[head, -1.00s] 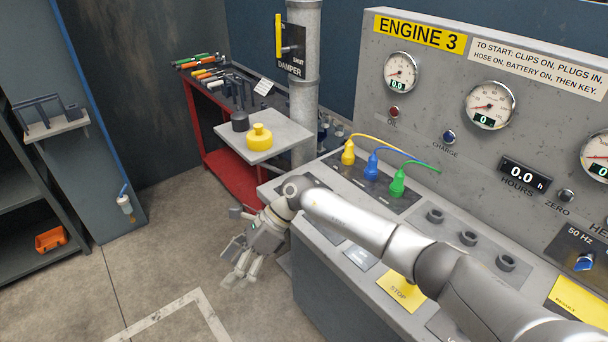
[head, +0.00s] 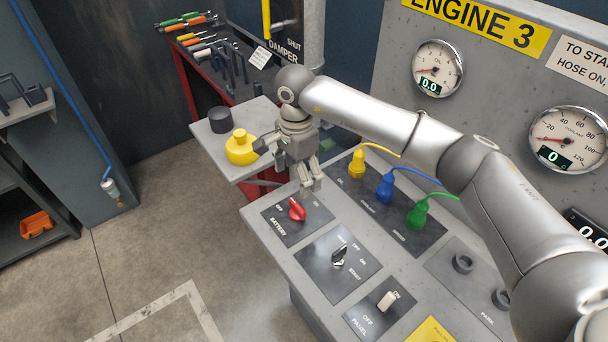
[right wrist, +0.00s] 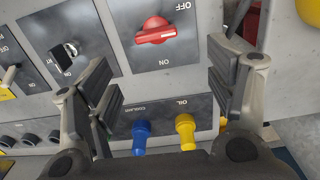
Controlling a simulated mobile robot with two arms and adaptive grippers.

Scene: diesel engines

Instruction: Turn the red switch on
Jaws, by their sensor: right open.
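The red switch (head: 297,209) is a rotary knob on the dark battery plate (head: 279,225) at the near left corner of the console. The red switch also shows in the right wrist view (right wrist: 155,31), with OFF printed on one side and ON on the other. Its handle lies across the plate, and I cannot tell its setting for sure. My right gripper (head: 311,184) points down just behind the switch, apart from it. In the right wrist view its fingers (right wrist: 165,95) are spread wide with nothing between them. My left gripper is not in view.
Yellow (head: 357,164), blue (head: 385,187) and green (head: 418,213) plugs with cables stand right of the gripper. A key switch (head: 339,257) and a white panel switch (head: 387,300) are nearer. A yellow flask (head: 240,148) and black cylinder (head: 220,120) stand on the side shelf (head: 215,152).

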